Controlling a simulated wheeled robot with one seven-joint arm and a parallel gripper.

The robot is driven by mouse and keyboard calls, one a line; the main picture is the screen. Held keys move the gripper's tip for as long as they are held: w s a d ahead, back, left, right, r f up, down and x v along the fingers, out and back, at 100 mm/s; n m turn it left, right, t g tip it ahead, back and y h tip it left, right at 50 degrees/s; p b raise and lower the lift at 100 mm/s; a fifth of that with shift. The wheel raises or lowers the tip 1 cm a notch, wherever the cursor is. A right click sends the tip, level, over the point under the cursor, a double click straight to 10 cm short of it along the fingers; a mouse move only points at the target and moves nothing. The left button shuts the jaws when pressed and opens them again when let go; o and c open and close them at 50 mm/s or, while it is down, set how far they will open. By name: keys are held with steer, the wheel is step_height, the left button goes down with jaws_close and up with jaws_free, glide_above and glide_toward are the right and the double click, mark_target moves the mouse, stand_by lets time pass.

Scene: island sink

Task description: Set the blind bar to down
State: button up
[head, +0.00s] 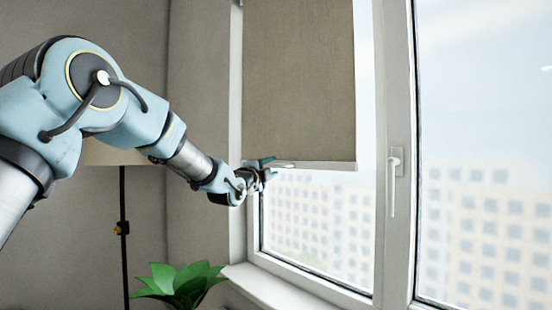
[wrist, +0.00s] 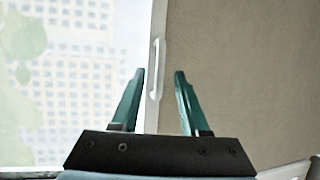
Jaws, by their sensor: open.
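A brown roller blind (head: 300,85) covers the upper part of the left window pane, its lower edge above the sill. A pale blind bar (head: 325,166) runs along that lower edge. My gripper (head: 270,167) is at the left part of the bar. In the wrist view the blind (wrist: 240,80) fills the right side and a white handle (wrist: 155,68) sits on the bar. My open gripper (wrist: 158,75) has a green finger on each side of the handle in the picture. I cannot tell whether the fingers touch it or how deep it sits between them.
A window frame post with a white window handle (head: 393,180) stands right of the blind. The sill (head: 270,288) runs below. A green plant (head: 180,283) is at the lower middle, and a lamp stand (head: 123,240) stands behind my arm. The pane below the bar is clear.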

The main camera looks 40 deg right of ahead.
mark_target(275, 166)
steer(key=shift+p+x, duration=0.7)
steer(key=shift+x, duration=1.05)
steer(key=shift+c, duration=0.3)
jaws_close()
